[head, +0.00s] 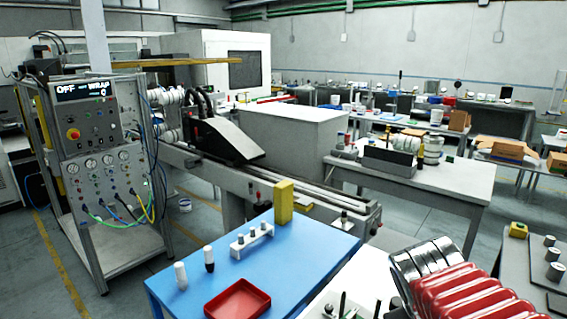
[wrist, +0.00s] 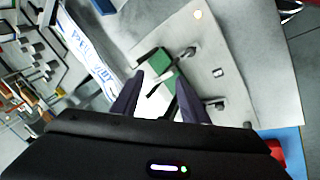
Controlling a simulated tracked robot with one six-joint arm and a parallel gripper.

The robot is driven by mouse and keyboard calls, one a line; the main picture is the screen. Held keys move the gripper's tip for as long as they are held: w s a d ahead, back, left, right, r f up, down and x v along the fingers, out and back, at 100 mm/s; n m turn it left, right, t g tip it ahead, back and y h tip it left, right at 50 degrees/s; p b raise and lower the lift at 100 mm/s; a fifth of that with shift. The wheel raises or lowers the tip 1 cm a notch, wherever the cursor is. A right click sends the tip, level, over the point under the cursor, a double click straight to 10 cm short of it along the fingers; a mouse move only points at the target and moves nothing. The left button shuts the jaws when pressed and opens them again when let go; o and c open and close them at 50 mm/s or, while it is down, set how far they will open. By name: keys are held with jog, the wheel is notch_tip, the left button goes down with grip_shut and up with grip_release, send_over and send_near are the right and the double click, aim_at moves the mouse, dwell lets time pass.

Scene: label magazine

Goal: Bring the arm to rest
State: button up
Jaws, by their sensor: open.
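My gripper (wrist: 159,76) shows in the wrist view as two dark fingers, spread apart with nothing held between them. Beyond the fingertips a green block (wrist: 154,61) and small dark pegs sit on a pale grey surface (wrist: 232,40). The fingers partly overlap this in the picture, and I cannot tell how far away it is. I cannot make out the gripper in the head view.
A blue table (head: 305,248) holds a red tray (head: 238,300), a small white rack (head: 251,240) and a yellow block (head: 284,201). A control panel (head: 92,150) stands left. A white table (head: 450,182) is behind. A red ribbed object (head: 470,295) fills the lower right.

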jog(key=s+a+t+y, duration=0.2)
jog(key=a+t+y, duration=0.1)
jog(key=a, duration=1)
jog(key=shift+s+a+y, duration=0.25)
jog(key=shift+s+y, duration=0.1)
jog(key=shift+y, duration=0.25)
jog(key=shift+r, duration=0.1)
jog(key=shift+c, duration=1.1)
